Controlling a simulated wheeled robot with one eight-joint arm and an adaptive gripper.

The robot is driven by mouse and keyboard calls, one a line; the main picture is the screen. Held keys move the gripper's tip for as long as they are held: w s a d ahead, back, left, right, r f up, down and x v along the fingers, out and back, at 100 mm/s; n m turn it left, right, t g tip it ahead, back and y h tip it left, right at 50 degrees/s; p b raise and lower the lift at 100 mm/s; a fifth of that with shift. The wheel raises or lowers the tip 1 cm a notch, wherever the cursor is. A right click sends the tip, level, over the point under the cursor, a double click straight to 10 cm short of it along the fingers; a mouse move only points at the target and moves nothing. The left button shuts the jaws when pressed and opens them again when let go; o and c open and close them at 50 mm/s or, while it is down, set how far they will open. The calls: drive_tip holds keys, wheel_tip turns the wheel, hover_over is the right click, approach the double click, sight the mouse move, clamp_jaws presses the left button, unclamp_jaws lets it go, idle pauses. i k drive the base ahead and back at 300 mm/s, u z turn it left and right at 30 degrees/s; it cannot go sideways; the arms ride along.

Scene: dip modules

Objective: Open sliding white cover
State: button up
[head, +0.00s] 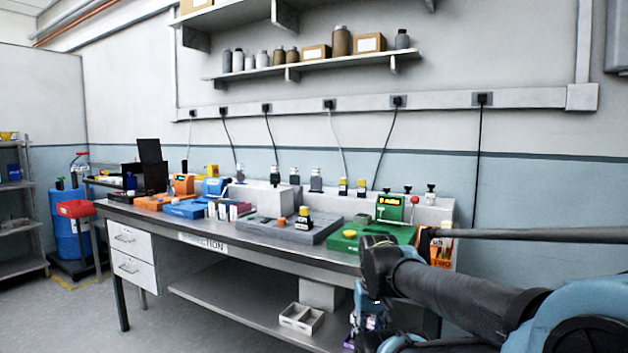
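I cannot single out a sliding white cover for certain. A grey module base (290,232) with an orange knob and a yellow-and-black block lies in front of the middle housing. A green base plate (352,238) with a yellow button lies at the right, partly hidden by my arm. My arm comes in from the lower right; its gripper cannot be made out.
Blue and orange modules (186,209) crowd the bench's left part. White drawers (133,256) hang below its left end. A divided tray (301,318) sits on the lower shelf. A wall shelf (315,66) holds bottles and boxes. Floor at the lower left is clear.

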sight(273, 201)
drive_tip(key=z, duration=1.25)
drive_tip(key=k, duration=1.05)
drive_tip(key=u, duration=1.35)
drive_tip(key=i, duration=1.35)
